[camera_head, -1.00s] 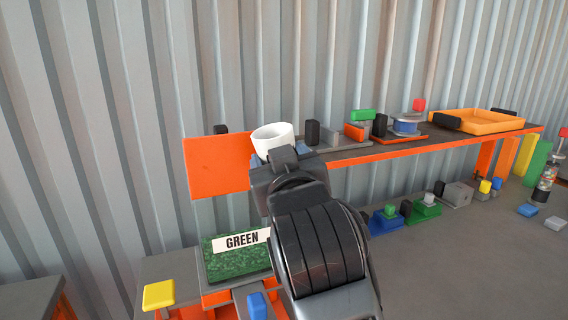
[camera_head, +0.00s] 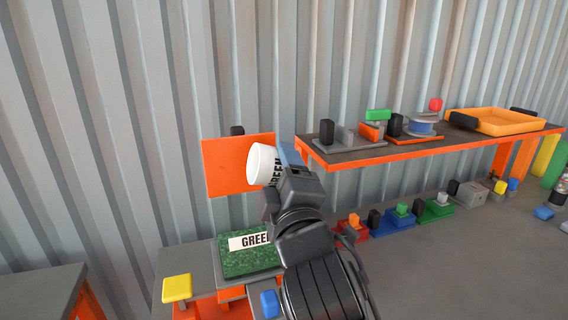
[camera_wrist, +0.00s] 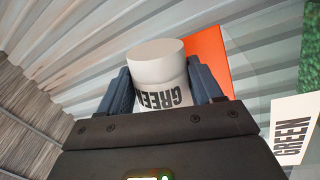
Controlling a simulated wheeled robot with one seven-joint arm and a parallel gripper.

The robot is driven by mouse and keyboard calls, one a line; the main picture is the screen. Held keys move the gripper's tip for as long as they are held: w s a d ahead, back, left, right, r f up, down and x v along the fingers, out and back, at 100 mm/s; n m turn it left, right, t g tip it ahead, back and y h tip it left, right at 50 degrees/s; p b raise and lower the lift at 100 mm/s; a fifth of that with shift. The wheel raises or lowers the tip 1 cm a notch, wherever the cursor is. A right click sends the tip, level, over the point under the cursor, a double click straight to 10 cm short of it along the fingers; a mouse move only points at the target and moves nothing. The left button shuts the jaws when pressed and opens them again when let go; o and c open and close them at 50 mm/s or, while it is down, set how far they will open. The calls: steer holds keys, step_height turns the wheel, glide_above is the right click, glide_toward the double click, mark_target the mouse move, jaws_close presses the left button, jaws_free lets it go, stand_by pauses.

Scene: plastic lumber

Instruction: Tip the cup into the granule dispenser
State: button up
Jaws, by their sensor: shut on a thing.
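A white cup (camera_head: 262,165) with GREEN printed on it is held in my gripper (camera_head: 285,165), tilted on its side with its wider end towards the left. In the wrist view the cup (camera_wrist: 156,75) sits between the two fingers of my gripper (camera_wrist: 160,92). The granule dispenser (camera_head: 250,262), filled with green granules and labelled GREEN, stands below and to the left of the cup. Its green top also shows at the right edge of the wrist view (camera_wrist: 313,45). My arm hides its right part. The cup's inside is not visible.
An orange panel (camera_head: 238,166) stands behind the cup. A shelf (camera_head: 345,157) with several small items and an orange tray (camera_head: 495,121) runs to the right. A yellow knob (camera_head: 177,288) and a blue knob (camera_head: 270,304) are near the dispenser. A grey bench (camera_head: 40,290) is at lower left.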

steer(key=shift+s+a+r+n+y+p, duration=0.15)
steer(key=shift+r+n+y+p, duration=0.1)
steer(key=shift+n+p, duration=0.45)
steer(key=shift+w+a+r+n+y+p, duration=0.1)
steer(key=shift+r+n+y+p, duration=0.1)
steer(key=shift+n+p, duration=0.5)
steer(key=shift+s+a+n+b, duration=0.1)
steer(key=shift+n+b, duration=0.2)
steer(key=shift+n, duration=0.4)
steer(key=shift+s+a+r+n+y, duration=0.1)
steer(key=shift+a+r+n+y, duration=0.15)
steer(key=shift+n, duration=0.5)
steer(key=shift+a+r+n+y, duration=0.15)
steer(key=shift+n+y, duration=0.15)
steer(key=shift+n, duration=0.4)
steer(key=shift+s+a+r+n+y, duration=0.1)
steer(key=shift+a+r+n+y, duration=0.15)
steer(key=shift+n, duration=0.5)
